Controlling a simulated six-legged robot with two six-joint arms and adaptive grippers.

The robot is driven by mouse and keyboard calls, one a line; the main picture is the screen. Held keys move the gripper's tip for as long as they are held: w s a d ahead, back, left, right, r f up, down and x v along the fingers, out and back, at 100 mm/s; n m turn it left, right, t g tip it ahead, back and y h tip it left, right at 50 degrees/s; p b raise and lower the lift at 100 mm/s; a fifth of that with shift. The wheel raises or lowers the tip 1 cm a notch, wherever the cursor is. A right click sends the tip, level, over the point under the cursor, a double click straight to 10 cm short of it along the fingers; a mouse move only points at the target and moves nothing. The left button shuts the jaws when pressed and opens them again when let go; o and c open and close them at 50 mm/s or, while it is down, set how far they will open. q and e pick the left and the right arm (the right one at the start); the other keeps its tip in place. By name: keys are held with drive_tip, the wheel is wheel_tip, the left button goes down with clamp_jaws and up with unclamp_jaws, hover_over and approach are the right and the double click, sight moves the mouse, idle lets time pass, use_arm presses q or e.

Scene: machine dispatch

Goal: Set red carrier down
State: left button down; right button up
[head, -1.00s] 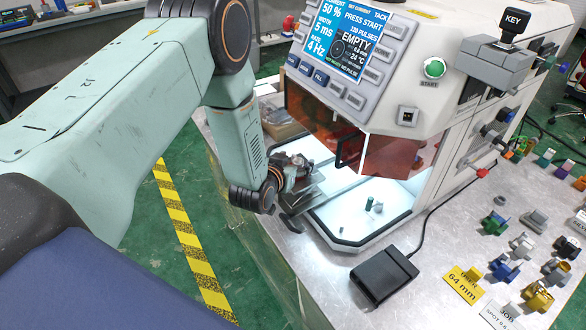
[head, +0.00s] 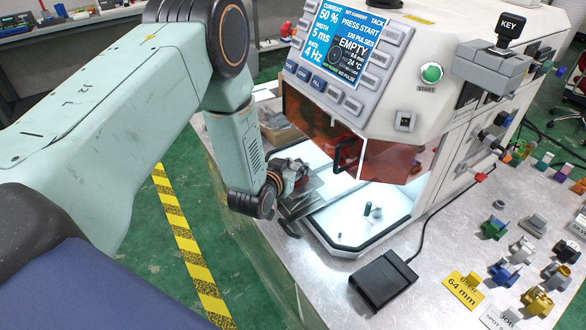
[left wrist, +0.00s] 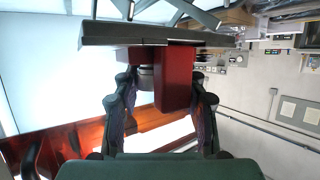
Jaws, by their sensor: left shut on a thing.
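My left gripper (head: 290,178) is at the left side of the white machine's lit opening, low near its floor. In the left wrist view my left gripper (left wrist: 165,100) has its two dark fingers closed around the red carrier (left wrist: 178,78), a blocky red piece. A dark flat slab (left wrist: 150,35) lies across the far end of the carrier; I cannot tell whether they are joined or only touching. In the head view the carrier is mostly hidden by the gripper. My right gripper is not in view.
The machine's lit floor (head: 345,228) holds a small green cylinder (head: 367,209). An orange tinted door (head: 390,160) hangs above it. A black foot pedal (head: 383,281) stands on the metal bench. Several coloured parts and a yellow label (head: 466,290) lie at right.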

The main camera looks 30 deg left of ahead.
sight(293, 165)
use_arm(q)
drive_tip(key=shift+w+r, duration=0.1)
drive_tip(key=shift+r, duration=0.4)
wheel_tip(293, 165, up, 7)
drive_tip(key=shift+r, duration=1)
